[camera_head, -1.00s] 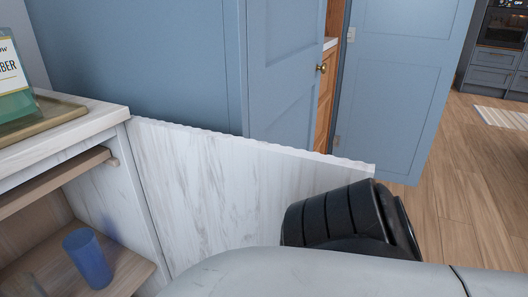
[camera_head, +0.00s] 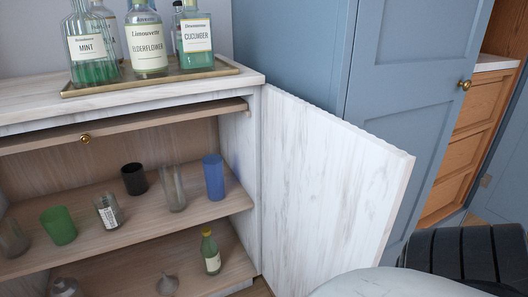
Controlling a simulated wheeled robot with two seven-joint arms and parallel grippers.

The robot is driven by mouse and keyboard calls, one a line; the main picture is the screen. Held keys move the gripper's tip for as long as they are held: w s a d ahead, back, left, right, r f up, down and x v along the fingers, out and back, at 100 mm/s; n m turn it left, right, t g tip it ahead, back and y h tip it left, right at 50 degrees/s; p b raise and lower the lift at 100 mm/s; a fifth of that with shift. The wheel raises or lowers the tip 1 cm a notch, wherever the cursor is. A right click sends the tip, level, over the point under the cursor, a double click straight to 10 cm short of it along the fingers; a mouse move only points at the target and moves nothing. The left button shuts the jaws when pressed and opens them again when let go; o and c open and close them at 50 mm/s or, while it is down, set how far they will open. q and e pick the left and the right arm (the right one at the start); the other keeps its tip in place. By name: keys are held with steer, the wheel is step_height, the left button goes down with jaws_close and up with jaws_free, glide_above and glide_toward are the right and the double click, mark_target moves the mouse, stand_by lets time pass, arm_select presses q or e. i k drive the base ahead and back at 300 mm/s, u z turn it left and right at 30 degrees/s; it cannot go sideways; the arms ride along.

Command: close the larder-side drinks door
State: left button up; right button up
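The larder-side drinks door (camera_head: 325,185) is a pale, white-washed panel. It stands wide open at the right side of the drinks cabinet (camera_head: 245,79), hinged at the cabinet's right front edge. Its free edge reaches out to the right, in front of the blue larder. A grey and black part of my arm fills the lower right corner, close to the door's lower free end. I cannot tell whether it touches the door. Neither gripper's fingers show.
A brass-edged tray (camera_head: 160,83) with several bottles stands on the cabinet top. Glasses, including a blue tumbler (camera_head: 213,177), and a small green bottle (camera_head: 210,252) stand on the shelves inside. The blue larder door (camera_head: 400,95) with a brass knob (camera_head: 464,85) is behind.

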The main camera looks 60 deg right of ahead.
mark_target(332, 190)
steer(key=u, duration=1.65)
steer(key=k, duration=1.6)
steer(key=z, duration=2.15)
